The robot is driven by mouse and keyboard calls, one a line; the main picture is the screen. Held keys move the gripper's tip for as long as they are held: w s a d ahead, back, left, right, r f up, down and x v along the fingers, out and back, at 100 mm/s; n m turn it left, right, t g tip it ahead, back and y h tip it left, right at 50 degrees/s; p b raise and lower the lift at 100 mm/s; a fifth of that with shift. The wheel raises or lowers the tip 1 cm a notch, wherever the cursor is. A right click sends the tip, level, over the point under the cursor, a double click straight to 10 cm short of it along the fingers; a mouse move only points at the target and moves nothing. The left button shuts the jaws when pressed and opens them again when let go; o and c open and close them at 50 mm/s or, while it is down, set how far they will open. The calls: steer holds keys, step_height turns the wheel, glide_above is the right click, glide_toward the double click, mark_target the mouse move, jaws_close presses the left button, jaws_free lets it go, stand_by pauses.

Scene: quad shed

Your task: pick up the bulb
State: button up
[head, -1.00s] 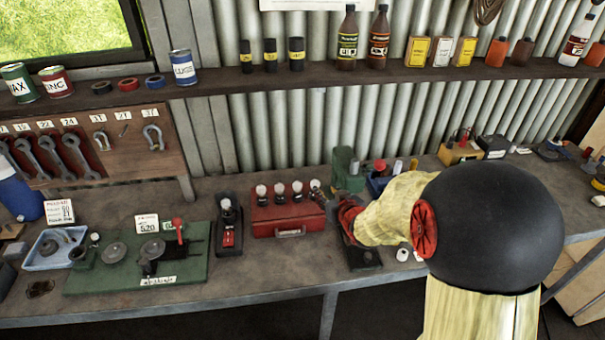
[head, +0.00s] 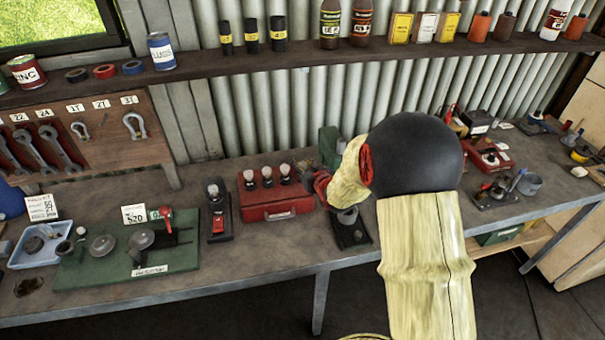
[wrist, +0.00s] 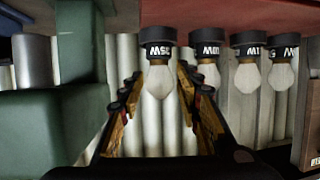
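Several white bulbs with dark, lettered bases stand in a row on a red metal case (head: 278,211). The wrist view shows the bulbs upside down. One bulb (wrist: 158,84) at the end of the row lies between the two fingers of my gripper (wrist: 159,78), with a visible gap on each side. My gripper (head: 309,173) is open at the right end of the case in the head view, where it partly hides the end bulb. Other bulbs (head: 267,175) stand to its left, clear of the fingers.
A green block-like object (head: 329,148) stands close behind my gripper and also fills the left of the wrist view (wrist: 80,100). A dark plate with a ring (head: 350,231) lies in front. A shelf (head: 290,58) runs above.

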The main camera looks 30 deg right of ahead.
jaws_close()
stand_by(0.5)
steer(key=shift+r, duration=0.15)
